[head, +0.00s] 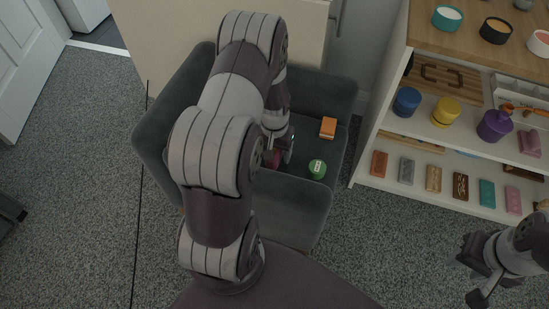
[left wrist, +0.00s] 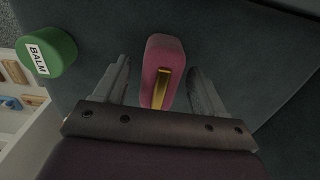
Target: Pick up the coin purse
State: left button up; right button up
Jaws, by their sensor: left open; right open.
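The coin purse looks like a small pink-red block with a gold strip (left wrist: 161,68) in the left wrist view. It stands on the dark grey seat of an armchair (head: 338,85). In the head view only a reddish bit of it (head: 272,158) shows beside my gripper. My left gripper (head: 281,152) is down over the seat. In the left wrist view its two fingers (left wrist: 160,82) are open, one on each side of the purse, with gaps visible. My right gripper (head: 478,276) is open and empty at the lower right, above the floor.
A green balm tin (head: 317,169) and an orange block (head: 328,127) lie on the seat to the right of my left gripper. The balm tin also shows in the left wrist view (left wrist: 46,51). A shelf unit (head: 368,166) with jars and soap bars stands at the right.

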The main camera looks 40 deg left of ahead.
pick_arm(q)
jog(key=shift+r, duration=0.15)
jog(key=c, duration=1.1)
